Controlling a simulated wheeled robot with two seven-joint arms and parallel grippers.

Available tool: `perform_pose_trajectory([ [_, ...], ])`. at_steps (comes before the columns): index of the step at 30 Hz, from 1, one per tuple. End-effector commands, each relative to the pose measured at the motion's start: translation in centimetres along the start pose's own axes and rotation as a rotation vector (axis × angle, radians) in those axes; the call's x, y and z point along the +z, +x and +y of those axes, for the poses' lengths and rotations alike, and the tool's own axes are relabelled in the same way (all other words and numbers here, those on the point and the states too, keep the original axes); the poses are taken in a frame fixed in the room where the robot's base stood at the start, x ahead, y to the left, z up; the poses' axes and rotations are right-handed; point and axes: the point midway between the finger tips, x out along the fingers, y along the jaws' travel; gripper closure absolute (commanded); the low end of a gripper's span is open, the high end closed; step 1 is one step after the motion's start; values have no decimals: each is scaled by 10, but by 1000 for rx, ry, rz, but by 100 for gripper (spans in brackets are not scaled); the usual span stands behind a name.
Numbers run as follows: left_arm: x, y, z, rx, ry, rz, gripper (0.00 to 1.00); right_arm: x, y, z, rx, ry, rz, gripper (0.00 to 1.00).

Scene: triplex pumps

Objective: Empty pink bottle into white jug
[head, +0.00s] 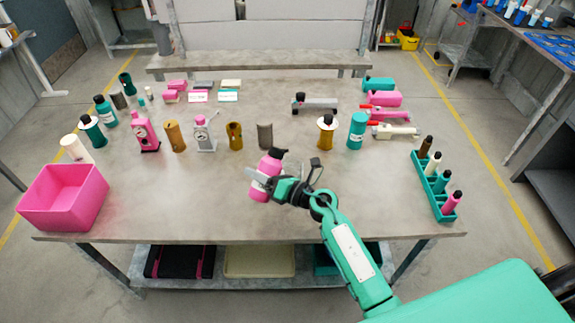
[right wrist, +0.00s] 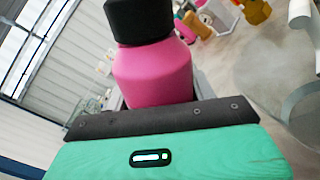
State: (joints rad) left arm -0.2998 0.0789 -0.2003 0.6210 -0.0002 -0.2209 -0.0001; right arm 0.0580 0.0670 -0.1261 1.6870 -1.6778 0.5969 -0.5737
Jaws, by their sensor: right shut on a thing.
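The pink bottle (head: 270,163) with a black top is held over the front middle of the table, tilted slightly. My right gripper (head: 266,181) is shut around its body. In the right wrist view the bottle (right wrist: 153,72) rises from between the jaws, with its black top (right wrist: 138,20) at the upper edge. A cream-white cylindrical vessel (head: 75,149) stands at the table's left, behind the pink bin and well apart from the bottle. I cannot tell if it is the white jug. My left gripper is not in view.
The open pink bin (head: 62,198) sits at the front left corner. Several bottles and pump-like items stand in a row behind the held bottle. A green rack (head: 432,187) with several small bottles is on the right. The table's front middle (head: 190,205) is clear.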

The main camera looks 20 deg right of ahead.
Motion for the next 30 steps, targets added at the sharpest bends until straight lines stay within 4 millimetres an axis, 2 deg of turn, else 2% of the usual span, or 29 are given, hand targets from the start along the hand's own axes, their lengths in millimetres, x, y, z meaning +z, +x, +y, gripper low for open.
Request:
perform_pose_trajectory([
  [9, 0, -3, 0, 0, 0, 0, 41, -1, 0, 1, 1, 44, -3, 77],
  [30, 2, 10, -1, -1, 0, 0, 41, -19, 0, -12, 2, 138, -8, 77],
])
